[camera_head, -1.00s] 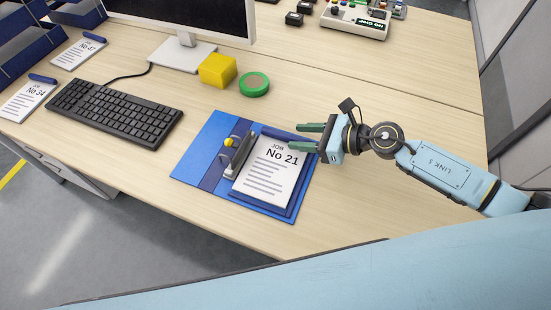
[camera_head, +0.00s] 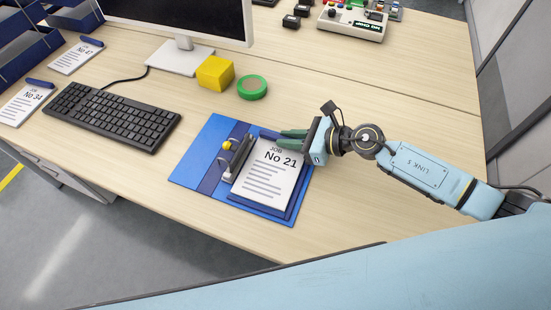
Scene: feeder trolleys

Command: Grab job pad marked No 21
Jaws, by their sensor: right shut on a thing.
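The job pad marked No 21 (camera_head: 268,178) lies on an open blue ring binder (camera_head: 200,157) on the desk. Its top edge is dark blue, and its white sheet faces up. My right gripper (camera_head: 282,139) comes in from the right and is shut on the pad's top right edge, its green fingers close together there. The fingers hide part of that edge. The pad still rests on the binder. My left gripper is not in view.
Two other job pads, No 34 (camera_head: 22,103) and No 47 (camera_head: 76,56), lie at the far left. A keyboard (camera_head: 112,115), monitor stand (camera_head: 182,57), yellow cube (camera_head: 215,73) and green tape roll (camera_head: 252,87) stand around. The desk right of the gripper is clear.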

